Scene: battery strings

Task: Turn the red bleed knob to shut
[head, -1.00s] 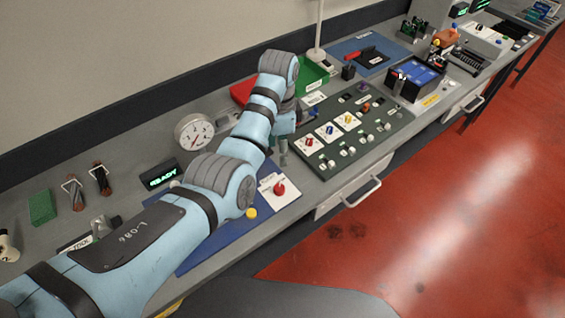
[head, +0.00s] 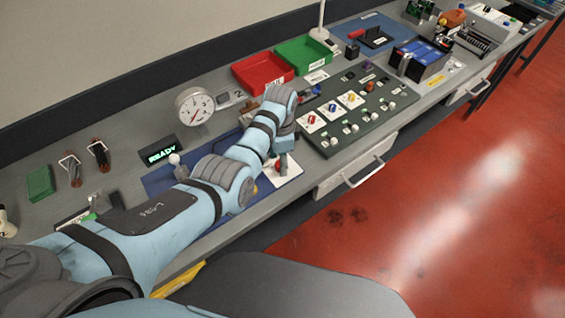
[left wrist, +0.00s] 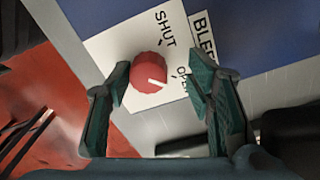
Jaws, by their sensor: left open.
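The red bleed knob (left wrist: 148,72) sits on a white plate (left wrist: 112,48) printed SHUT and OPEN. Its white pointer line is turned toward the OPEN side, away from SHUT. In the left wrist view my left gripper (left wrist: 160,70) is open, with one finger on each side of the knob's area; the knob lies nearer the left finger. I cannot tell whether either finger touches it. In the head view the left gripper (head: 283,158) hangs over the knob (head: 280,167) and partly hides it and its plate. My right gripper is not in view.
The plate lies on a blue panel (head: 160,180). A round gauge (head: 194,105) and a READY display (head: 160,151) stand behind. Red (head: 262,72) and green (head: 303,54) trays and a dark switch panel (head: 345,135) lie beyond the gripper. The bench's front edge is close.

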